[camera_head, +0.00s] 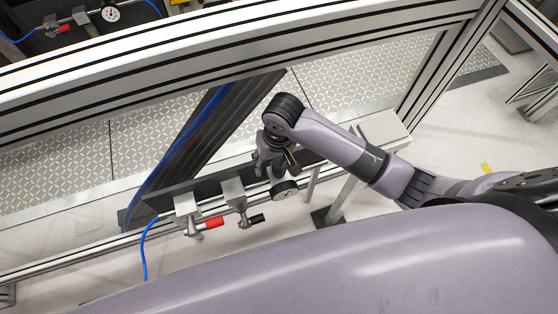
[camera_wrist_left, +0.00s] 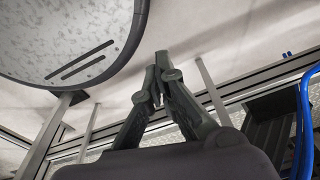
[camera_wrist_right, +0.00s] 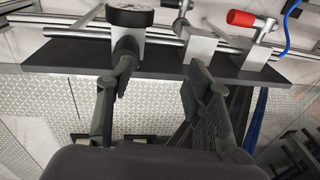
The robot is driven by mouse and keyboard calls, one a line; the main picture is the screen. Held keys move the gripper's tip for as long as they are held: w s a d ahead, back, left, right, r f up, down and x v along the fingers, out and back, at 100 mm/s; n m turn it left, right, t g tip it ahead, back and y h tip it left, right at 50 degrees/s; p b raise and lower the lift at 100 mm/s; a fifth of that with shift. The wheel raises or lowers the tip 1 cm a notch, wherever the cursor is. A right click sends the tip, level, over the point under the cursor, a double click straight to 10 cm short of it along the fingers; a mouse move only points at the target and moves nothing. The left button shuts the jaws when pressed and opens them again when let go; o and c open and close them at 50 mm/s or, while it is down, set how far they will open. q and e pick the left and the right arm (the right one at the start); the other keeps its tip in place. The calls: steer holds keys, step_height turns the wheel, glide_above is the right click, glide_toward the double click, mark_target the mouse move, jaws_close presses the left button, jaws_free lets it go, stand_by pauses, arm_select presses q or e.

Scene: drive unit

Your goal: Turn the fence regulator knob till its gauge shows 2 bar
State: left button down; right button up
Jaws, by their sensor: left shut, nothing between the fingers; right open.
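The fence regulator's round gauge (camera_head: 285,189) sits on the rail near the middle of the head view. It also shows cut off at the top of the right wrist view (camera_wrist_right: 130,15). Its needle is too small or cut off to read. In the head view this gripper (camera_head: 276,160) partly hides the knob. My left gripper (camera_wrist_left: 161,58) is shut and empty, away from the regulator.
A black-handled valve (camera_head: 257,218) and a red-handled valve (camera_head: 213,222) sit left of the gauge on the same rail. A blue hose (camera_head: 146,250) hangs at the left. Aluminium fence beams (camera_head: 240,45) cross behind. Another gauge (camera_head: 110,14) is at the upper left.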

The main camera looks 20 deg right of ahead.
steer(key=m+h, duration=0.1)
steer(key=m, duration=0.1)
glide_above(279, 167)
steer(key=w, duration=0.1)
steer(key=shift+g, duration=0.3)
steer(key=f, duration=1.1)
steer(key=shift+w+d+f, duration=0.15)
steer(key=shift+d+f, duration=0.05)
steer(key=shift+f, duration=0.1)
arm_select(q)
steer(key=s+a+f, duration=0.1)
steer(key=s+f, duration=0.3)
steer(key=s, duration=0.4)
steer(key=shift+a+f+g, duration=0.3)
steer(key=shift+f, duration=0.1)
steer(key=shift+s, duration=0.1)
arm_select(e)
steer(key=shift+c, duration=0.6)
steer(key=c, duration=0.7)
steer(key=shift+c, duration=0.2)
